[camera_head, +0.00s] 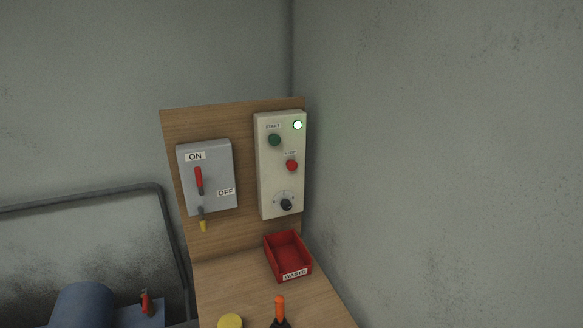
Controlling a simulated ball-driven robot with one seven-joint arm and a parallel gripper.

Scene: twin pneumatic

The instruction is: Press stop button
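The stop button (291,165) is a round red button with a small "STOP" label above it. It sits on a pale control box (267,190) fixed to an upright wooden panel. A green start button (274,140) is above it to the left, and a lit white-green lamp (297,125) is at the box's upper right. A black rotary knob (286,204) is below the stop button. My gripper is not in view, and nothing covers the stop button.
A grey switch box (222,180) with a red lever is left of the control box. A red waste bin (288,257) stands on the wooden bench below. A yellow round object (230,321) and an orange-handled tool (280,307) are at the bottom edge. Grey walls meet behind the panel.

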